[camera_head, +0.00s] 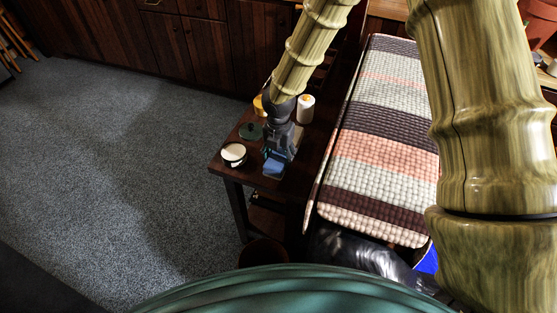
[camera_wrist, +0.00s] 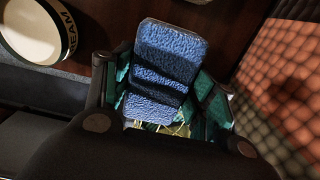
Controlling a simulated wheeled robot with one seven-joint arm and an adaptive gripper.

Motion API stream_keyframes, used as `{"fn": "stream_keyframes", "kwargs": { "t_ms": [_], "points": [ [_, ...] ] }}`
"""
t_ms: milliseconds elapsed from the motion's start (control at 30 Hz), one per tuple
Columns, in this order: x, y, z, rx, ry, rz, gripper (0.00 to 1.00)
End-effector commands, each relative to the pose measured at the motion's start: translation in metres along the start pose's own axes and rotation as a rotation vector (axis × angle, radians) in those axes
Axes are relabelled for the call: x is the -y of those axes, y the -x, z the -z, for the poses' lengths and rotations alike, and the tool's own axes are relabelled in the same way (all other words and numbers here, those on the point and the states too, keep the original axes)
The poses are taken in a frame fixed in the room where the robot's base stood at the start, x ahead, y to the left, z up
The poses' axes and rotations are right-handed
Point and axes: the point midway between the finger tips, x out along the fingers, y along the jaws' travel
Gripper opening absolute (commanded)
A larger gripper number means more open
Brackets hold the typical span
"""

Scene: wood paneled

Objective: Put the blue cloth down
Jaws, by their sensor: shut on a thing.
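The blue cloth (camera_wrist: 170,50) is a small folded, textured piece, held between the fingers of my gripper (camera_wrist: 165,105) in the wrist view. In the head view the cloth (camera_head: 274,167) shows just below my gripper (camera_head: 277,155), over the dark wooden side table (camera_head: 225,167). My gripper is shut on the cloth. I cannot tell whether the cloth touches the tabletop. The lower part of the cloth is partly hidden by the gripper in the wrist view.
A striped woven bench cushion (camera_head: 380,130) lies to the right.

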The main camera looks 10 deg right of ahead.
Motion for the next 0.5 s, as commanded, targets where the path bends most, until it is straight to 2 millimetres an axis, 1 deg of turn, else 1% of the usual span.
{"fn": "stream_keyframes", "kwargs": {
  "t_ms": [67,333,500],
  "points": [
    [-0.002,0.0,-0.005,-0.001,-0.001,0.0,0.38],
    [-0.002,-0.03,-0.005,-0.001,0.001,0.002,0.38],
    [-0.002,-0.036,-0.006,0.0,0.0,0.0,0.38]
  ]
}}
